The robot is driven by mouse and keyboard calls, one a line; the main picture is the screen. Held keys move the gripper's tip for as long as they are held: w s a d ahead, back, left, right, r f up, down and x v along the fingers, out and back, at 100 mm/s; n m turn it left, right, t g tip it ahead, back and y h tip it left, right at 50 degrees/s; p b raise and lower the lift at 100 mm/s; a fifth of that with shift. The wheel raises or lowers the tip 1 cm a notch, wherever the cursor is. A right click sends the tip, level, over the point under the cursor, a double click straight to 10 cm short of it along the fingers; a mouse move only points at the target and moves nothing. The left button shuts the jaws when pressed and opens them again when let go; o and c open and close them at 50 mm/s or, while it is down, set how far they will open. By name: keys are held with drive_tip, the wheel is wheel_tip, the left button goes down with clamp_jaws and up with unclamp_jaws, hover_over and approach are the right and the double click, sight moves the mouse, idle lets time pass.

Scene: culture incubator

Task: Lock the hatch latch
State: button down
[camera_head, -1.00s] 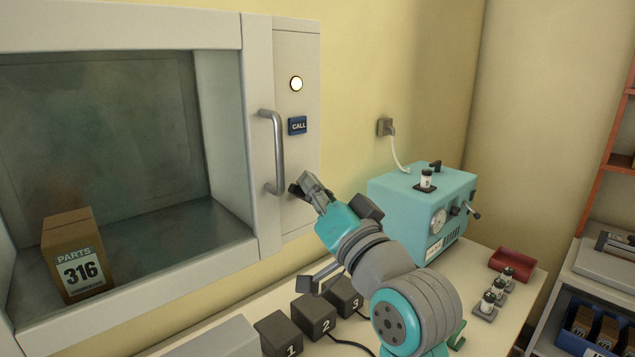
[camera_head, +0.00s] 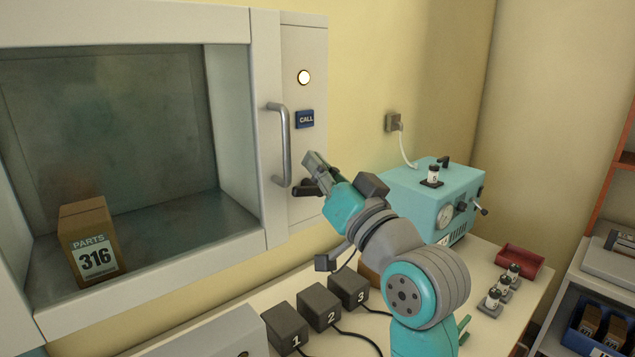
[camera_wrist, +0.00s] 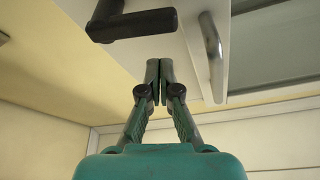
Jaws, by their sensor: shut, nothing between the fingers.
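The hatch (camera_head: 232,140) has a grey frame with a tall metal handle (camera_head: 284,145) at its right edge. A dark latch lever (camera_head: 303,189) sits low on the panel beside the handle, partly hidden by my gripper. In the wrist view the lever (camera_wrist: 130,25) is a black bar lying crosswise, with a post at its left end. My gripper (camera_head: 313,159) is shut and empty close to the lever. In the wrist view its fingertips (camera_wrist: 159,64) are together, just below the bar in the picture; I cannot tell if they touch it. The handle (camera_wrist: 212,45) is to their right.
A box marked 316 (camera_head: 92,240) stands behind the hatch opening. Below are numbered dark blocks (camera_head: 318,306) with cables and a teal machine (camera_head: 430,195) on the bench (camera_head: 215,333).

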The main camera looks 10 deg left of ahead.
drive_tip(key=v, duration=0.9)
drive_tip(key=shift+d+r, duration=0.2)
drive_tip(key=shift+d, duration=0.25)
